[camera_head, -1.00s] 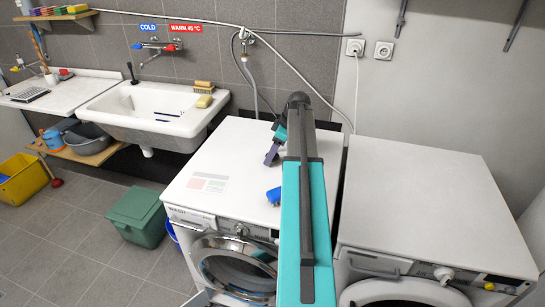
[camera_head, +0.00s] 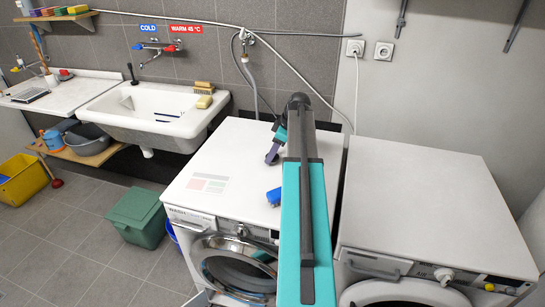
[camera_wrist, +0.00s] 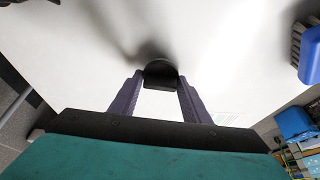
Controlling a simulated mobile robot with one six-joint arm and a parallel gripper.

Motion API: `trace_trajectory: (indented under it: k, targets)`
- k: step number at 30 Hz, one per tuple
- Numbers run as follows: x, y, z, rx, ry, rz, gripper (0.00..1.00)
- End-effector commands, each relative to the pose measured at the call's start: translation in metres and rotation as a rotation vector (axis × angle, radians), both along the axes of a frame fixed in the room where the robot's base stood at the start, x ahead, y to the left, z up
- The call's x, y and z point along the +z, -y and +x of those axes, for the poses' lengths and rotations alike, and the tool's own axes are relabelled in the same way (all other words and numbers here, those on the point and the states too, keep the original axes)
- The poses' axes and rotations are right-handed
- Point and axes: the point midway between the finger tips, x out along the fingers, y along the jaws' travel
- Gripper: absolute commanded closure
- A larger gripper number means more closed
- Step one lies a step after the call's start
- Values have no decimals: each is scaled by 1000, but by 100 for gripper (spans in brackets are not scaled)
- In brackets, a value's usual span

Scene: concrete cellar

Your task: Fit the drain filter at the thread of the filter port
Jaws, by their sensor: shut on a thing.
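My gripper (camera_wrist: 159,80) has purple fingers and is shut on a dark, rounded, knob-like piece (camera_wrist: 161,72), which looks like the drain filter. It holds the piece over a white surface, with a soft shadow beside it. In the head view my gripper (camera_head: 272,157) is above the back part of the white top of the left washing machine (camera_head: 225,165). The held piece is too small to make out there. The filter port and its thread do not show in either view. The lower front of the machine is partly hidden by my arm.
A blue brush (camera_head: 274,196) lies on the machine top near its front edge; it also shows in the wrist view (camera_wrist: 309,55). The machine's round door (camera_head: 235,265) is at the front. A second white machine (camera_head: 430,210) stands right. A green bin (camera_head: 138,215) is on the floor.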

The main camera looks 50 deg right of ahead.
Motion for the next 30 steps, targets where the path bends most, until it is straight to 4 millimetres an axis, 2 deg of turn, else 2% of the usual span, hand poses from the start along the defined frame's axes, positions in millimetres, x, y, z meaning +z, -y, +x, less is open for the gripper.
trace_trajectory:
  k: [11,24,30]
  targets:
    - [15,1,1,0,1,0,84]
    - [72,1,1,0,1,0,84]
    - [92,1,1,1,1,0,84]
